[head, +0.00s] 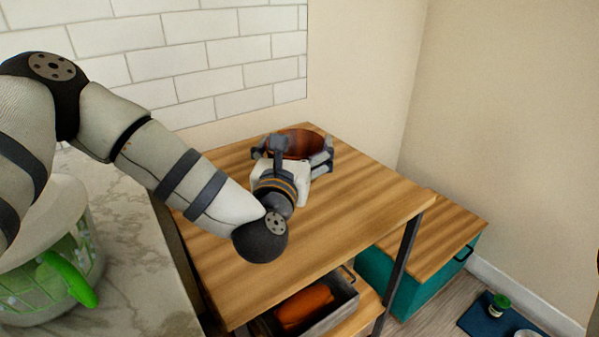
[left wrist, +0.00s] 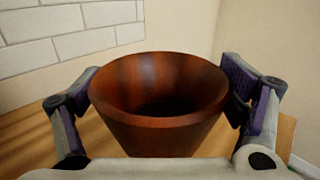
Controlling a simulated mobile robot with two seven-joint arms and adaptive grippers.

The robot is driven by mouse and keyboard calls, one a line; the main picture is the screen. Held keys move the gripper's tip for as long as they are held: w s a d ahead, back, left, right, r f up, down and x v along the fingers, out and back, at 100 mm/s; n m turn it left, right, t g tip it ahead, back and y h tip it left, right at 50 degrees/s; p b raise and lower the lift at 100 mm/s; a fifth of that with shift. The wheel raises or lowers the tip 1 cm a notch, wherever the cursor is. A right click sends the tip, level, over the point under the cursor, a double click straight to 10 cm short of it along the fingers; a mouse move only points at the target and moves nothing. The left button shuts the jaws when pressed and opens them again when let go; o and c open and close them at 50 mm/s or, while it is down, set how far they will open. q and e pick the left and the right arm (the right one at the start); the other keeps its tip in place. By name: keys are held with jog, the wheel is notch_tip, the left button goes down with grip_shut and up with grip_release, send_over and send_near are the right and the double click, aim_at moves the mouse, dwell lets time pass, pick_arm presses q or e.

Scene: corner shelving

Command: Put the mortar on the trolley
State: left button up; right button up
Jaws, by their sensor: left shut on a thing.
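The mortar (left wrist: 158,115) is a reddish-brown wooden bowl that tapers toward its bottom. In the left wrist view it stands upright between the two fingers of my left gripper (left wrist: 160,98), which is shut on it. In the head view the mortar (head: 297,144) is at the back of the wooden trolley top (head: 375,200), partly hidden by my left gripper (head: 293,158). I cannot tell whether its bottom touches the wood. My right gripper is not in view.
A marble counter (head: 125,235) with a green basket (head: 50,280) is at the left. Under the trolley top is a grey tray (head: 345,300) with an orange item (head: 303,304). A teal cabinet (head: 405,285) stands to the right. The front of the trolley top is clear.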

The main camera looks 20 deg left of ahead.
pick_arm(q)
jog(key=w+f, duration=0.1)
jog(key=f, duration=0.1)
jog(key=w+f, duration=0.2)
jog(key=w+f+b, duration=0.1)
jog(key=w+f, duration=0.1)
jog(key=shift+a+f, duration=0.15)
jog(key=shift+w+f, duration=0.1)
jog(key=shift+f, duration=1.55)
jog(key=o, duration=1.2)
jog(key=shift+f+b, duration=0.15)
jog(key=shift+b, duration=0.15)
jog(key=shift+o, duration=1)
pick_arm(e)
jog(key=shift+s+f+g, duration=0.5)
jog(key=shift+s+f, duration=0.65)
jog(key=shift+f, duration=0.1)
